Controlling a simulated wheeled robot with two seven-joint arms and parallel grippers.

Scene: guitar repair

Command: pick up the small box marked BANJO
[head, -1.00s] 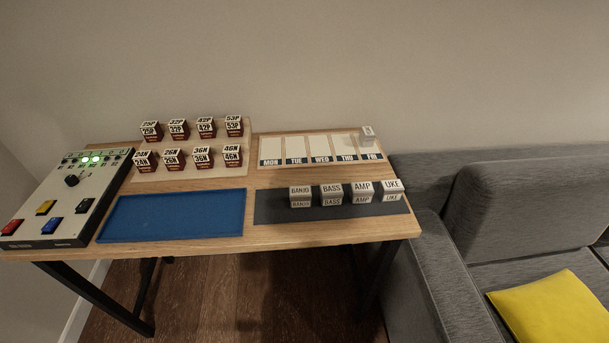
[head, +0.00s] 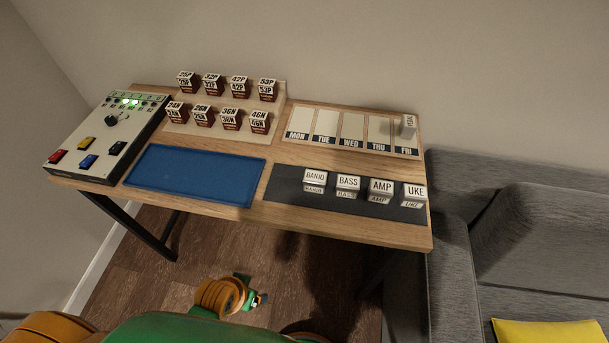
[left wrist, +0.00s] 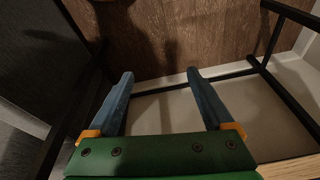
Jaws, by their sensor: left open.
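The small white box marked BANJO (head: 315,178) stands on the dark grey mat (head: 288,186) at the table's front right, leftmost in a row with the BASS (head: 347,183), AMP (head: 380,187) and UKE (head: 414,191) boxes. My left gripper (head: 260,299) is low in the head view, in front of the table and well apart from the box. In the left wrist view its two blue fingers (left wrist: 160,95) are spread with nothing between them. The BANJO box does not show there. My right gripper is not in view.
A blue tray (head: 195,174) lies left of the mat. Behind are a weekday board (head: 352,130) with a white box (head: 408,126) at FRI, and several red-and-white boxes (head: 231,118). A button panel (head: 100,140) is at left. A grey sofa (head: 500,210) stands right.

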